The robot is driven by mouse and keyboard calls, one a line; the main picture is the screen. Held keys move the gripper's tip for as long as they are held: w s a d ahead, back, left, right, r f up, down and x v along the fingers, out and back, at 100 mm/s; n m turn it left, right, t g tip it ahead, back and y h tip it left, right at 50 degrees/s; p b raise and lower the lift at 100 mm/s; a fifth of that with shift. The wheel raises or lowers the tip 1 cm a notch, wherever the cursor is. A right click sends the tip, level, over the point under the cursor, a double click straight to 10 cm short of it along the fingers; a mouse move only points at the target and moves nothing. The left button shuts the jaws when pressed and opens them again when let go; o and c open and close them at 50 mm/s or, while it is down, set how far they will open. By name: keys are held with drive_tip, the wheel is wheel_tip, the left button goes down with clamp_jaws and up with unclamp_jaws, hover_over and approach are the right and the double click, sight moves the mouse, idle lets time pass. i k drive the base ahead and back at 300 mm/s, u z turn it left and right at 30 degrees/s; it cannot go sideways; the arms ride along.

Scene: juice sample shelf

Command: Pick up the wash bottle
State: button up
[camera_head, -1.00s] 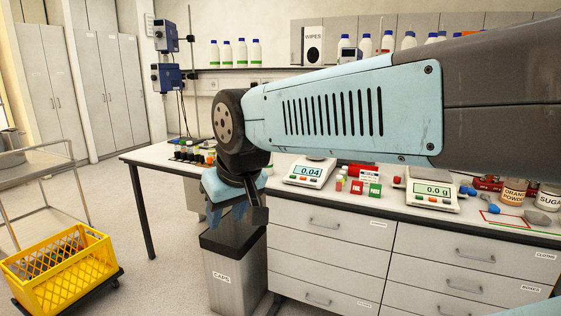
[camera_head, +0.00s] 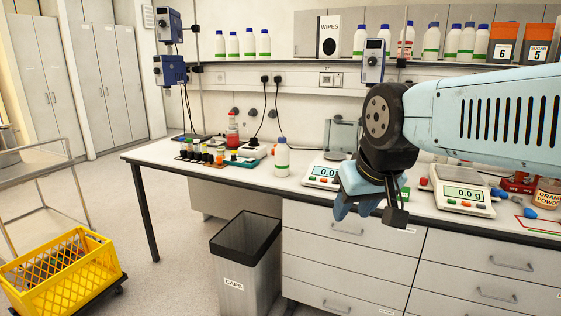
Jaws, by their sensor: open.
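A bottle with clear red lower part and a narrow top (camera_head: 232,130) stands at the back of the bench, left of centre; it looks like the wash bottle, but it is small here. A white bottle with a blue cap and green label (camera_head: 281,157) stands nearer the front edge, to its right. My gripper (camera_head: 368,207) is open and points down in front of the bench edge, right of both bottles and apart from them. Nothing shows between its fingers. My gripper and wrist partly hide the middle of the bench.
Dark-capped sample jars (camera_head: 205,155) stand left of the white bottle. Two scales, one left (camera_head: 322,176) and one right (camera_head: 463,193), flank my gripper. A grey bin (camera_head: 233,275) stands below the bench.

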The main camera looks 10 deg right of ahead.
sight(282, 151)
drive_tip(key=z, duration=0.1)
drive_tip(key=i, duration=1)
drive_tip(key=u, duration=0.2)
drive_tip(key=k, duration=0.9)
drive_tip(key=z, duration=0.2)
drive_tip(key=i, duration=0.9)
drive_tip(key=u, duration=0.1)
